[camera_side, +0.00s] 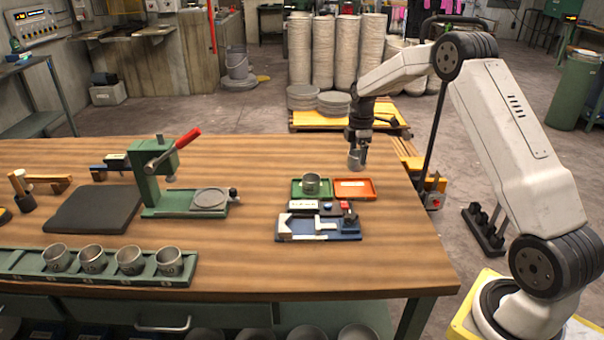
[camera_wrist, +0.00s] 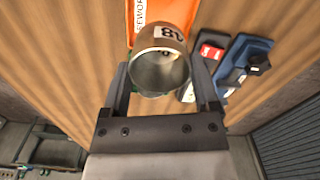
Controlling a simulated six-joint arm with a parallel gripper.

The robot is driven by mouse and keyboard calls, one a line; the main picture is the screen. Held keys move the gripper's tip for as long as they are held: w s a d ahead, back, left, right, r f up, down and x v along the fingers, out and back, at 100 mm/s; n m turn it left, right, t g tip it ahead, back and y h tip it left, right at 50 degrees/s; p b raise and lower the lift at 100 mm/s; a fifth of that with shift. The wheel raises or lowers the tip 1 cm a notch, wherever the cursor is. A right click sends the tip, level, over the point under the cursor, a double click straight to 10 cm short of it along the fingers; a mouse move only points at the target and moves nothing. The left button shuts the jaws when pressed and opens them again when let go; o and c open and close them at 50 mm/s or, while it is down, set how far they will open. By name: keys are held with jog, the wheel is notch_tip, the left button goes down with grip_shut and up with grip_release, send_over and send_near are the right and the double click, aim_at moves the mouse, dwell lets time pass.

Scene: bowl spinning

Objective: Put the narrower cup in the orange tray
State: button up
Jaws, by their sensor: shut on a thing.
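My gripper (camera_side: 358,143) is shut on a grey metal cup (camera_side: 357,160) and holds it in the air above the table, near the back right of the orange tray (camera_side: 369,183). Another metal cup (camera_side: 311,184) stands upright in the green tray (camera_side: 297,192), left of the orange tray. The orange tray holds no cup.
A blue-based gauge fixture (camera_side: 318,232) lies in front of the trays. A green press with a red lever (camera_side: 160,180) stands to the left. A long green rack (camera_side: 110,275) at the front left holds several cups (camera_side: 130,260). The table right of the trays is clear.

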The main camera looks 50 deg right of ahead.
jog(key=shift+f, duration=0.15)
jog(key=shift+f, duration=3.35)
jog(key=shift+f, duration=0.3)
jog(key=o, duration=1.1)
jog(key=shift+r, duration=0.15)
jog(key=shift+r, duration=3.85)
